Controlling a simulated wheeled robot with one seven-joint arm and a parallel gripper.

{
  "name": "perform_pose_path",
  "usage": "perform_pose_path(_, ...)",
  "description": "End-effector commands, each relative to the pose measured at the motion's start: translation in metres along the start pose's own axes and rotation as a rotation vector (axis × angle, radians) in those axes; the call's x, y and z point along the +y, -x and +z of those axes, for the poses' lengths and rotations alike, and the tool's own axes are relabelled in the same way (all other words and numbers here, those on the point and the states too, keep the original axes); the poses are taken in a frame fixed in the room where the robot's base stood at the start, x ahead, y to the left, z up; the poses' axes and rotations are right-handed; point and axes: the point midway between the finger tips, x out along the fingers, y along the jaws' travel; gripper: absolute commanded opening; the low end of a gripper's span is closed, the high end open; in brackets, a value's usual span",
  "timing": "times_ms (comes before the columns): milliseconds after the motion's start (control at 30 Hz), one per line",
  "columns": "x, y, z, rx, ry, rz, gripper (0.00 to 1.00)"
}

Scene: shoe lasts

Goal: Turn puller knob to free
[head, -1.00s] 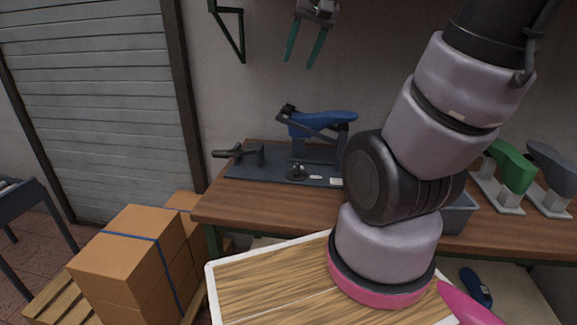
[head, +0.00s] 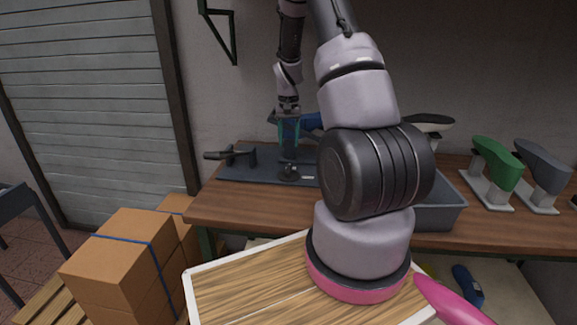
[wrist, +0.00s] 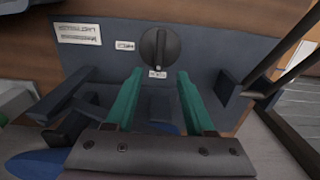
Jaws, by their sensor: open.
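The puller knob (wrist: 160,48) is a round dark knob with a raised grip bar that runs upright in the wrist view. It sits on the dark base plate (wrist: 195,30). In the head view the knob (head: 289,173) is at the plate's front. My gripper (wrist: 158,76) has two teal fingers, open and empty. The knob lies beyond the fingertips, roughly centred between them and not gripped. In the head view my gripper (head: 288,146) points down above the knob. A blue last (head: 312,122) is partly hidden behind my arm.
A small label (wrist: 157,74) lies beside the knob; its text is unreadable. A grey bin (head: 437,205) and a green last (head: 498,165) are to the right on the wooden bench (head: 240,207).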

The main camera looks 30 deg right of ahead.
Motion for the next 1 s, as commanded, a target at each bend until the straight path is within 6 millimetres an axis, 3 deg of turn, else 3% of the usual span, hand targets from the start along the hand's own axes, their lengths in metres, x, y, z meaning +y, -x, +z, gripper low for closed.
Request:
perform_pose_path(500,0.000,-0.087,0.001,-0.003,-0.001,0.000,0.54)
perform_pose_path(700,-0.001,-0.102,0.001,-0.001,0.000,0.000,0.54)
perform_pose_path(967,-0.001,-0.103,0.001,0.000,0.000,-0.001,0.54)
perform_pose_path(1000,0.000,-0.103,0.001,0.000,0.000,-0.001,0.50)
